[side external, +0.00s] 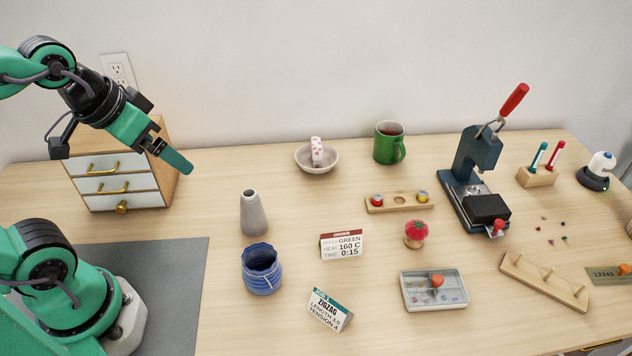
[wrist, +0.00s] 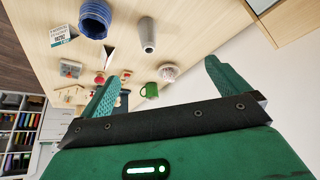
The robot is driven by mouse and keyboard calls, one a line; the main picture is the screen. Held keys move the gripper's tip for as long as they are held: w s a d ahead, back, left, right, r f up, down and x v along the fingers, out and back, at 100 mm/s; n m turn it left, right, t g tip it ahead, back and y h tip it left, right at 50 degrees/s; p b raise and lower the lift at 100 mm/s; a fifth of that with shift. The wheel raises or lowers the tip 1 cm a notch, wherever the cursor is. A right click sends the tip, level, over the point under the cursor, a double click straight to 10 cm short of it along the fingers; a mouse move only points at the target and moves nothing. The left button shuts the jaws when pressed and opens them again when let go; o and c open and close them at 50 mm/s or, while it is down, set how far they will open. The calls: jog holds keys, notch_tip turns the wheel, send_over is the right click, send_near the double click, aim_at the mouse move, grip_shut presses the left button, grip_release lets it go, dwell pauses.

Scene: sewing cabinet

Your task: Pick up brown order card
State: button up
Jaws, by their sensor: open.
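The brown order card (side external: 342,246) is a small white tent card with a brown-red top strip, reading GREEN, 160 C and 0:15. It stands on the middle of the wooden table. In the wrist view a narrow white tent shape (wrist: 108,56) seems to be this card seen from its end. My gripper (side external: 176,158) is raised at the left, in front of the drawer cabinet, well away from the card. In the wrist view my gripper (wrist: 160,82) has its two green fingers wide apart, with nothing between them.
A teal-topped ZIGZAG card (side external: 329,310) stands in front of the brown one. A blue pot (side external: 262,270) and grey vase (side external: 253,213) stand left of it; a tomato pincushion (side external: 416,232) stands right. The drawer cabinet (side external: 120,185) is beneath my gripper.

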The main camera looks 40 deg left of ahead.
jog(key=shift+w, duration=0.1)
jog(key=m+g, duration=0.6)
jog(key=m, duration=2)
send_over(341, 239)
jog(key=f, duration=1.6)
jog(key=shift+w+a+f, duration=0.2)
jog(key=shift+w+a, duration=0.15)
jog(key=shift+a, duration=0.05)
jog(key=shift+d+f, duration=0.2)
jog(key=shift+f, duration=3.95)
